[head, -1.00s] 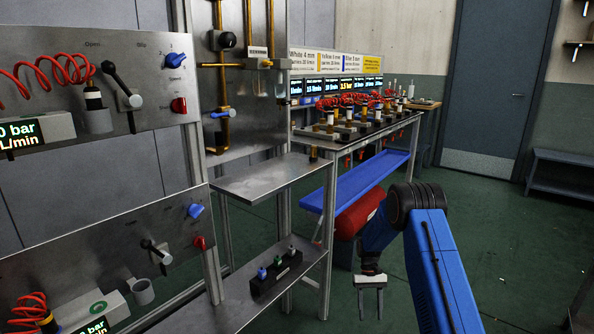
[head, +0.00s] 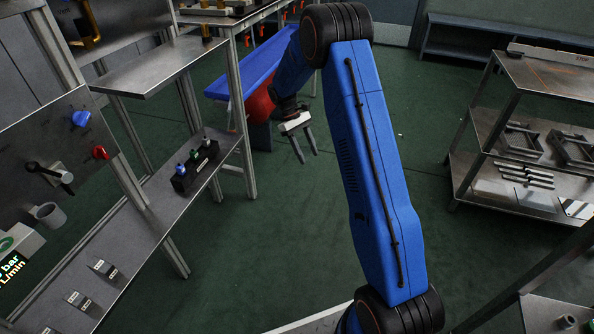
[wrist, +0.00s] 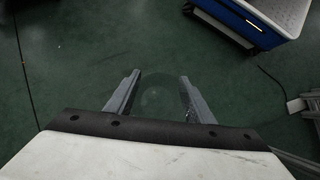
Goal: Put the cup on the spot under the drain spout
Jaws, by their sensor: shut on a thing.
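My gripper (head: 307,155) hangs over the green floor in the middle of the head view, its two fingers pointing down. In the wrist view my gripper (wrist: 160,78) has its fingers apart around a clear, barely visible round outline, which looks like the transparent cup (wrist: 157,100). The cup cannot be made out in the head view. A brass pipe (head: 87,22) shows at the upper left edge of the head view. I cannot make out the drain spout or the spot under it.
A steel shelf (head: 150,62) juts out at the left, above a lower bench (head: 120,230) with a black holder (head: 196,170) of small valves. A blue tray (head: 245,75) lies behind my arm. A steel rack (head: 530,85) stands at the right. Open floor (head: 260,240) lies between.

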